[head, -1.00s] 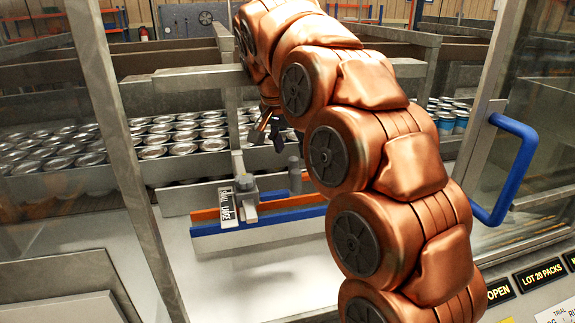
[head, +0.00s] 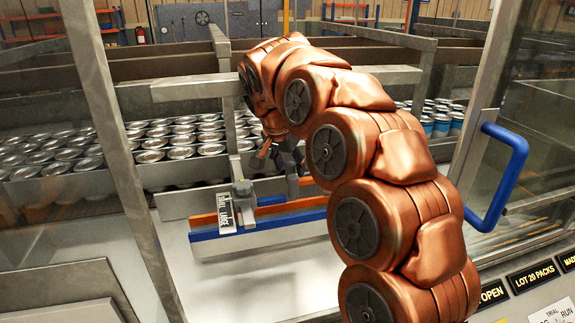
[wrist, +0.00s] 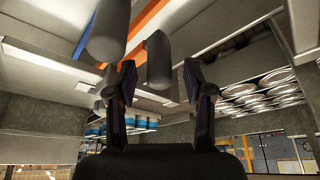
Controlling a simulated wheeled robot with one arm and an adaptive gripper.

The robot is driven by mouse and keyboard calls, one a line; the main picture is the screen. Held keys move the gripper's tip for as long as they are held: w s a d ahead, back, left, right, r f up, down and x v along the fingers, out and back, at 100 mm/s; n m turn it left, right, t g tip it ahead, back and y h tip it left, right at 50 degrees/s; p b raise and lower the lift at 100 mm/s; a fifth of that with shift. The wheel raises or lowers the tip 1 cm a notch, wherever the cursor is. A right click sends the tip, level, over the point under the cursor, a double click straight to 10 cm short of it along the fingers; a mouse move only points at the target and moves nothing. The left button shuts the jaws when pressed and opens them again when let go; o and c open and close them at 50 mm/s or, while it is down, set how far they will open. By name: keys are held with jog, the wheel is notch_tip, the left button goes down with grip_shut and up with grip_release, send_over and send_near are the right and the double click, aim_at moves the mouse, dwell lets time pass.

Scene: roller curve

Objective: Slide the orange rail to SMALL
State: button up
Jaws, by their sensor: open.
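The orange rail (head: 203,220) runs above a blue rail (head: 265,224) inside the machine in the head view. A plate lettered SMALL and LARGE (head: 226,208) stands at its left part, beside a grey clamp block (head: 243,194). A grey upright post (head: 292,186) stands by the rail, right of the block. My gripper (head: 284,152) is just above this post, partly hidden by my arm. In the wrist view my gripper (wrist: 161,88) is open, with a grey rounded post (wrist: 158,60) showing between its fingers and apparently beyond them. The orange rail (wrist: 148,22) passes behind.
A second grey post (wrist: 108,30) hangs near the left finger in the wrist view. Rows of cans (head: 180,140) fill the conveyor behind the rails. A metal frame post (head: 118,150) and an open door with a blue handle (head: 505,170) flank the opening.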

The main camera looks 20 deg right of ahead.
jog(key=shift+w+d+f, duration=0.1)
jog(key=shift+d+f, duration=0.05)
jog(key=shift+f, duration=0.45)
grip_shut()
dwell(0.4)
